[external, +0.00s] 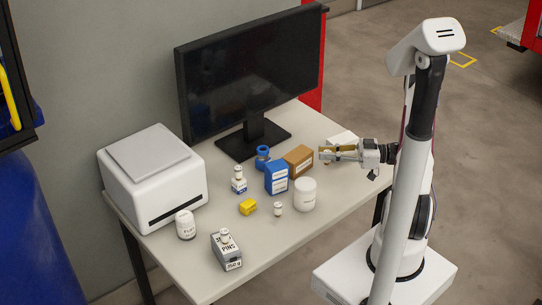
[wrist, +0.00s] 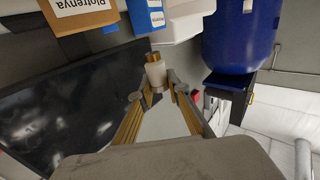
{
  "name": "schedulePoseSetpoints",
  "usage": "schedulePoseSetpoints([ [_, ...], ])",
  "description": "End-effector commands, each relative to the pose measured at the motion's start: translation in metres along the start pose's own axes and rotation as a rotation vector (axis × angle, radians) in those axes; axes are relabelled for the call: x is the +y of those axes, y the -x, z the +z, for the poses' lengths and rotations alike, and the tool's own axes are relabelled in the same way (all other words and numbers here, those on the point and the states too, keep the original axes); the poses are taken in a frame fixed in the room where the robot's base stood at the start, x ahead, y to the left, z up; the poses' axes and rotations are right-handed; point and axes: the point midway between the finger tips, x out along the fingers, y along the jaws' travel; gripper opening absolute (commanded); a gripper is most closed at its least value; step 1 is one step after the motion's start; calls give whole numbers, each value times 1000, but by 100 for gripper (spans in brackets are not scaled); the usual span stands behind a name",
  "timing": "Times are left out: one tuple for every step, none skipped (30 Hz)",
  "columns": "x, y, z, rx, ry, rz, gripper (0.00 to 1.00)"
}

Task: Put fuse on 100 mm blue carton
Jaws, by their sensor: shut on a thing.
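My gripper (external: 330,153) is shut on a fuse (wrist: 156,73), a white cylinder with a brass-coloured end cap, seen between the fingertips in the wrist view. My gripper is above the right part of the table, to the right of the brown box. A blue carton with a white label (external: 276,178) stands upright on the table, left of my gripper and beside the brown box. Part of it shows at the top of the wrist view (wrist: 150,18). I cannot read its size. The held fuse is small and partly hidden by the fingers in the external view.
The brown box (external: 298,160) stands between the blue carton and my gripper. A white cylinder (external: 305,194) is in front. A white box (external: 342,140) is behind my gripper.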

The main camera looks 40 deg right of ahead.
Motion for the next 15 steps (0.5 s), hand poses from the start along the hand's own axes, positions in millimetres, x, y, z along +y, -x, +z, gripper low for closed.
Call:
schedulePoseSetpoints([
  [-1, -12, -6, 0, 3, -18, 1],
  [-2, -19, -8, 0, 2, -26, 1],
  [-3, -27, -12, 0, 2, -35, 1],
  [-3, -33, -14, 0, 2, -41, 1],
  [-4, -40, -17, 0, 3, -47, 1],
  [-5, -48, -21, -1, 3, -55, 1],
  [-6, -54, -24, -1, 2, -61, 1],
  [-6, -61, -27, -1, 2, -65, 1],
  [-7, -69, -31, -1, 2, -72, 1],
  [-8, -75, -34, -1, 2, -75, 1],
  [-9, -82, -37, -1, 2, -78, 1],
  [-10, -90, -41, -1, 3, -83, 1],
  [-11, -97, -44, 0, 2, -85, 1],
  [-12, -103, -48, 0, 2, -87, 1],
  [-13, -112, -52, 0, 2, -90, 1],
])
